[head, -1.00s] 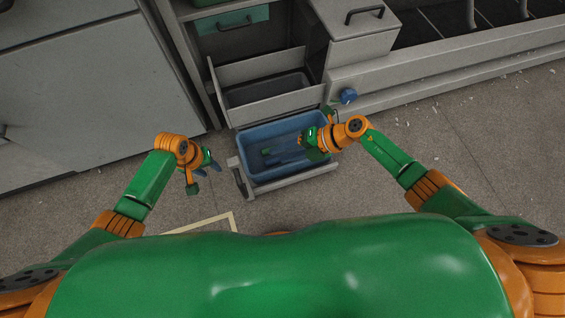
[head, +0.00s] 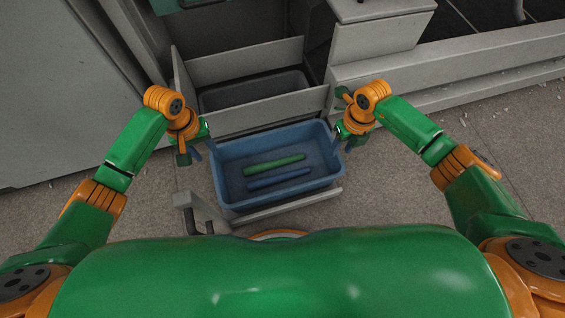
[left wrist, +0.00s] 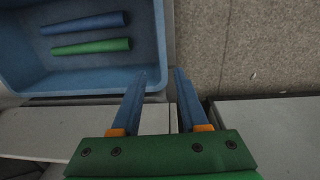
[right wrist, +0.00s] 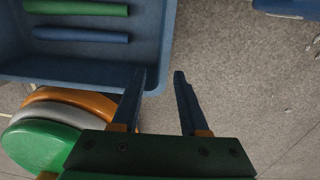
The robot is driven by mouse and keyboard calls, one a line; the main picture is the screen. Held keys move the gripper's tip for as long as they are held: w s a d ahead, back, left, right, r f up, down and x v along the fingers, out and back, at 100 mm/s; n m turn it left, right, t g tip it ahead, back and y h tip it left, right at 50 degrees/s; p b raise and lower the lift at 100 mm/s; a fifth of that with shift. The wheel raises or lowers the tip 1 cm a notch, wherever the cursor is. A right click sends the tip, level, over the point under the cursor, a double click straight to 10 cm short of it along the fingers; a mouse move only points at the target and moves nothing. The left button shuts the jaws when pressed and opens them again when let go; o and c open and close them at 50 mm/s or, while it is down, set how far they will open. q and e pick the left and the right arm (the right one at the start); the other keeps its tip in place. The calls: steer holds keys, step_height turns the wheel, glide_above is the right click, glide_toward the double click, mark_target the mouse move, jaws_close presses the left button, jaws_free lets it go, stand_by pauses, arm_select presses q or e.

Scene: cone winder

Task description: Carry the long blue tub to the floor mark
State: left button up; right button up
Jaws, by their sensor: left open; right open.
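The long blue tub (head: 238,147) sits in the low pulled-out drawer of the machine, with a green tube (head: 273,164) and a blue tube (head: 278,179) lying in it. My left gripper (head: 192,155) is open at the tub's left end. In the left wrist view its fingers (left wrist: 163,74) appear on either side of the tub's end rim (left wrist: 160,40). My right gripper (head: 346,138) is open at the right end. In the right wrist view its fingers (right wrist: 160,75) also appear either side of the end rim (right wrist: 168,35). I cannot tell finger height. The floor mark is out of view.
A grey drawer front (head: 285,204) runs along the tub's near side. A dark bin (head: 254,92) stands in the machine behind the tub. A grey cabinet (head: 60,100) fills the left. Floor (head: 150,205) is clear at both sides.

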mark_target(214, 163)
arm_select(q)
step_height(214, 163, down, 5)
steer(key=b, duration=0.4)
steer(key=shift+f, duration=0.1)
arm_select(e)
step_height(214, 163, down, 5)
steer(key=shift+f, duration=0.1)
arm_select(q)
steer(key=f, duration=0.6)
steer(key=shift+w+d+f, duration=0.1)
steer(key=shift+d+f, duration=0.15)
steer(key=shift+f, duration=0.15)
arm_select(e)
steer(key=f, duration=0.6)
steer(key=shift+a+f, duration=0.25)
steer(key=shift+f, duration=0.15)
arm_select(q)
steer(key=c, duration=0.7)
arm_select(e)
steer(key=c, duration=0.7)
